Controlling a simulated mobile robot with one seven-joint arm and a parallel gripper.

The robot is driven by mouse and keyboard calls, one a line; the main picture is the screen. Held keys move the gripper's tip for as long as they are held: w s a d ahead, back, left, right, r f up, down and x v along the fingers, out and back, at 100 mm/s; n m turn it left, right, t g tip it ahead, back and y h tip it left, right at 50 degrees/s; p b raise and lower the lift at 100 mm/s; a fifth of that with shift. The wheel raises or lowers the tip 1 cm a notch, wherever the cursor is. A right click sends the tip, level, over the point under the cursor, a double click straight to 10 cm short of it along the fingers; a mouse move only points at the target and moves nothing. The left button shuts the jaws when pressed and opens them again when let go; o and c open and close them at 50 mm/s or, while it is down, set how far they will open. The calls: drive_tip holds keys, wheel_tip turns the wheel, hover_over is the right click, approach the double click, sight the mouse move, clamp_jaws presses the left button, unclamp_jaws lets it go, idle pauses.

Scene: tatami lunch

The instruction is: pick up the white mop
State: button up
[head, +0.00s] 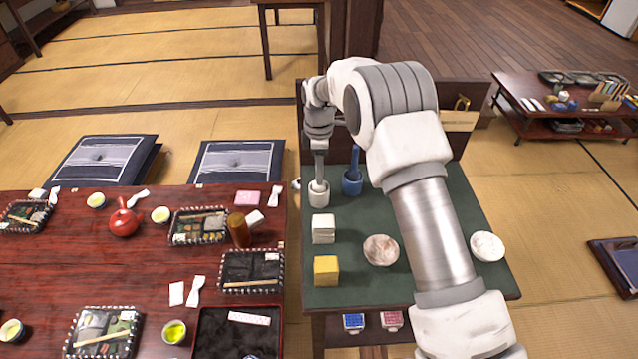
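The white mop (319,172) stands upright in a small white pot (319,195) on the green top of the side table. Only a pale handle shows above the pot's rim; its head is hidden inside. My gripper (319,145) points down right above the pot, at the upper end of the handle. The fingers are small and partly merged with the handle in this view, so I cannot tell whether they are closed on it.
A blue mop in a blue pot (352,186) stands close to the right. A white block (323,229), a yellow block (326,270) and two round pale items (381,250) (487,246) share the green top (345,298). A red lunch table (60,270) is at left.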

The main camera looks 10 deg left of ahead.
clamp_jaws()
drive_tip(key=shift+r, duration=0.15)
